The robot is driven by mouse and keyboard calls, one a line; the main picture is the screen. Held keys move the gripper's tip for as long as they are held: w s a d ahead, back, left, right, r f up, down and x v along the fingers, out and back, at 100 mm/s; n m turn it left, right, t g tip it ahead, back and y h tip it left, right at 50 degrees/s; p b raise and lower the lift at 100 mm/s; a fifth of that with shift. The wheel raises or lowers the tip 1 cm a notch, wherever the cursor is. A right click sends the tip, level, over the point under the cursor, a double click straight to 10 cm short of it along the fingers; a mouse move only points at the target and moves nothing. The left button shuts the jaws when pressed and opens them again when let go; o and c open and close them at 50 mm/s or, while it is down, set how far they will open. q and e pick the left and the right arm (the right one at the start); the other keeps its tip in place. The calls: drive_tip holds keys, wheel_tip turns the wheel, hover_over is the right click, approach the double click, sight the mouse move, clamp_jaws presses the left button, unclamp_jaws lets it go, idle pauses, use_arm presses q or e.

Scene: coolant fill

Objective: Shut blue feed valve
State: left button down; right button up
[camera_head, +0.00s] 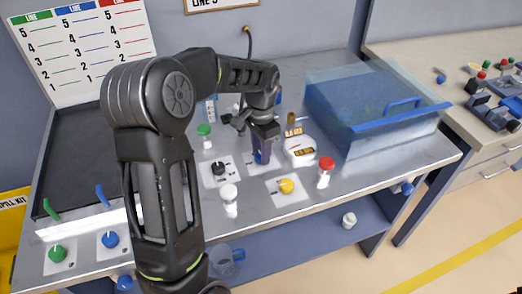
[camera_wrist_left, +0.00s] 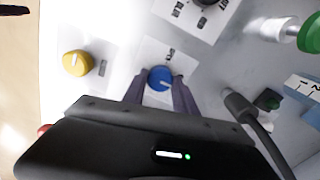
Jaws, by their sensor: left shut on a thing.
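A blue round knob (camera_wrist_left: 160,78) with a pale pointer line sits on a white labelled plate, seen in the left wrist view. My left gripper (camera_wrist_left: 160,88) is over it, with one finger on each side, shut on the knob. In the head view my left gripper (camera_head: 262,157) reaches down to this knob, which is mostly hidden by the fingers. The plate's label is too small to read. A second blue knob (camera_head: 110,239) with a blue lever (camera_head: 102,195) is at the bench's front left. My right gripper is not in view.
Near the gripper are a black knob (camera_head: 219,168), a yellow knob (camera_head: 286,186), a red-capped fitting (camera_head: 326,171), a white fitting (camera_head: 229,199) and a green-capped fitting (camera_head: 204,132). A clear blue bin (camera_head: 385,115) stands to the right. A green knob (camera_head: 57,253) is front left.

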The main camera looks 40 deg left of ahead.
use_arm(q)
drive_tip(key=c, duration=1)
unclamp_jaws()
drive_tip(key=shift+o, duration=0.2)
wheel_tip(320, 180, up, 8)
drive_tip(key=shift+f+b, duration=0.1)
drive_tip(key=shift+b, duration=0.3)
